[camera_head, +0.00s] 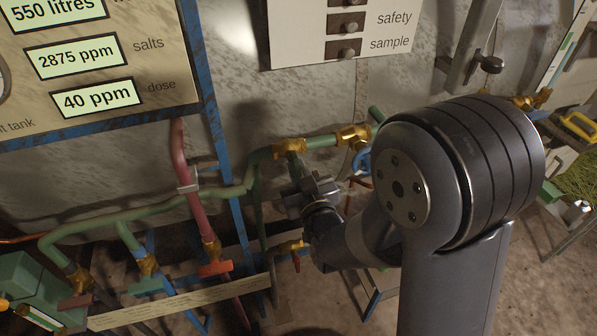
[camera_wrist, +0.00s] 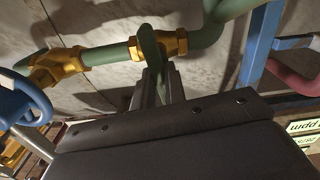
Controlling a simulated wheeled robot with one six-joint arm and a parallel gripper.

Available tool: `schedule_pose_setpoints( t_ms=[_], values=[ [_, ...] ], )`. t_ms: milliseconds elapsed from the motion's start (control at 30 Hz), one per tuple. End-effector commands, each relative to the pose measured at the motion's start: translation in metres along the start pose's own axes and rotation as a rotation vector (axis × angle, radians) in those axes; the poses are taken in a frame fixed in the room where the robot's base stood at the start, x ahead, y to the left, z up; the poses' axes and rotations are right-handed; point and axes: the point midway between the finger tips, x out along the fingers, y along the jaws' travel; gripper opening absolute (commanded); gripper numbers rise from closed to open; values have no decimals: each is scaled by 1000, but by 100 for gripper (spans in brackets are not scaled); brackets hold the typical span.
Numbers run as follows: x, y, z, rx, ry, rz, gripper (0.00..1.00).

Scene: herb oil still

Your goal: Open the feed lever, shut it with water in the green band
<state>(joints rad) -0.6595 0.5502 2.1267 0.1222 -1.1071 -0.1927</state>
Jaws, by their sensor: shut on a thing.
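A brass valve (camera_head: 290,148) sits on the green pipe behind my gripper. It also shows in the wrist view (camera_wrist: 176,43), with a green lever (camera_wrist: 149,42) standing in front of it. My gripper (camera_head: 294,172) reaches up to this valve. In the wrist view its fingers (camera_wrist: 158,76) are shut on the green lever's lower part, which they hide. A tall narrow gauge strip with a green part (camera_head: 562,52) shows at the upper right of the head view. Its water level is too small to read, and I cannot tell whether it is the water gauge.
A second brass fitting (camera_head: 353,137) and a blue handwheel (camera_head: 362,160) are right of the valve. A red pipe (camera_head: 182,165) and blue frame post (camera_head: 225,150) stand left. Lower-left valves have red and green handles. A readout panel (camera_head: 165,85) hangs above.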

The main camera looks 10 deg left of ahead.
Motion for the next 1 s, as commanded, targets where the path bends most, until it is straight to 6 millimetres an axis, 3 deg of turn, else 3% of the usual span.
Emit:
schedule_pose_setpoints(
  t_ms=[367, 767, 800, 1000],
  values=[
    [0, 1, 2, 164, 6, 1, 0],
    [0, 2, 0, 184, 2, 1, 0],
    [0, 2, 0, 184, 2, 1, 15],
    [0, 2, 0, 183, 2, 1, 32]
  ],
)
